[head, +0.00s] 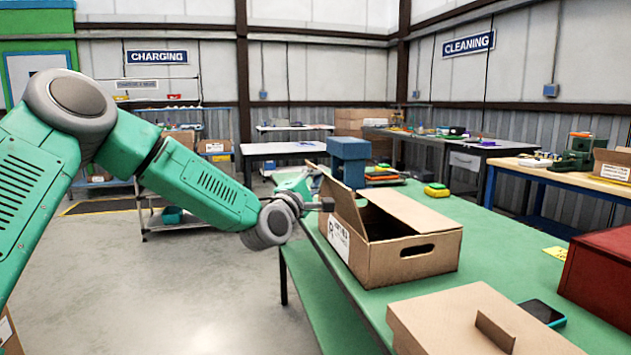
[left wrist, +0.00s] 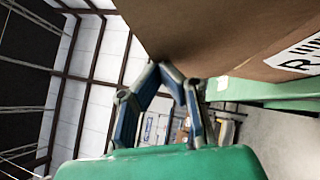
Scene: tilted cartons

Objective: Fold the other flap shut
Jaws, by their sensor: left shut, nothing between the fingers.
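An open brown carton (head: 415,262) stands on the green table, with a hand slot in its near end and a white label on its left side. Its right flap (head: 408,208) lies nearly flat over the right part of the top. Its left flap (head: 347,208) stands up, tilted, and a dark gap shows between the flaps. My left gripper (head: 328,204) is shut and empty, just outside the left flap; whether it touches is unclear. In the left wrist view the fingertips (left wrist: 168,68) meet close to the brown cardboard (left wrist: 225,35). My right gripper is out of view.
A second carton (head: 440,317) stands at the near edge of the green table (head: 500,235). A red box (head: 602,275) and a dark phone-like device (head: 543,313) lie to the right. A blue box (head: 348,162) and yellow-green block (head: 436,190) are behind the carton.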

